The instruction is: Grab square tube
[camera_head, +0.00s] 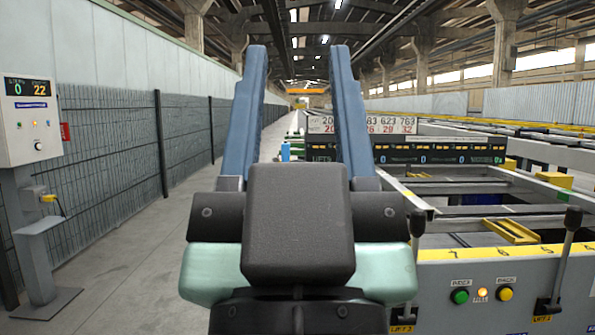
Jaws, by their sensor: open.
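My gripper (298,52) fills the middle of the head view. Its two blue fingers stand apart and point forward, with nothing held between them. I cannot pick out a square tube for certain in this view. The runout table (455,285) is to the right of my gripper, with its grey front panel and yellow numbered strip. Several grey crossbars show on it, but I cannot tell whether any is a loose tube. My gripper and wrist hide part of the table's left side.
A control box (28,125) on a stand is at the left, before a dark mesh fence (110,150). Levers (565,250) rise from the table's front. A dark display panel (440,152) stands across the table. A small blue object (285,152) shows between the fingers. The left floor is clear.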

